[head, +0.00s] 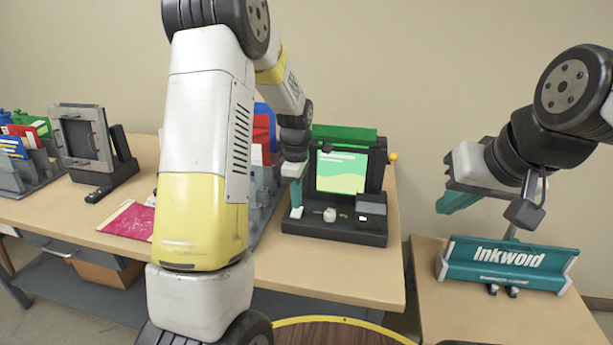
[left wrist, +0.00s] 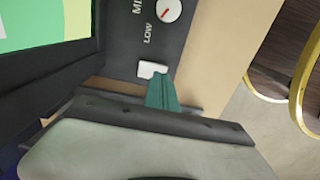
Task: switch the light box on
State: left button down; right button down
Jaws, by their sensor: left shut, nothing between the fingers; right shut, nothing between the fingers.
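The light box (head: 376,223) is a dark unit with a green and pale picture panel (head: 341,172), standing on the middle table. In the left wrist view its dark front (left wrist: 190,50) shows a white dial (left wrist: 168,10) with a red mark, the word LOW and a small white switch (left wrist: 151,69). My left gripper (head: 296,196) is shut and empty at the left of the unit's front. Its teal fingertips (left wrist: 160,92) are right beside the switch; I cannot tell whether they touch it. My right gripper (head: 458,200) is shut and empty, raised above the right table.
A teal Inkwoid unit (head: 508,264) stands on the right table. At the left are a grey framed device (head: 82,138), a rack of coloured folders (head: 30,165) and a pink sheet (head: 127,221). A round, yellow-rimmed brown top (head: 335,333) is in front. My left arm hides part of the middle table.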

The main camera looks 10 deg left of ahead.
aim_at(297, 214)
pick_arm(q)
jog(key=shift+f, duration=1.3)
jog(key=shift+s+f, duration=0.1)
jog(key=shift+f, duration=0.1)
jog(key=shift+w+r, duration=0.15)
jog(key=shift+w, duration=0.6)
jog(key=shift+r, duration=0.1)
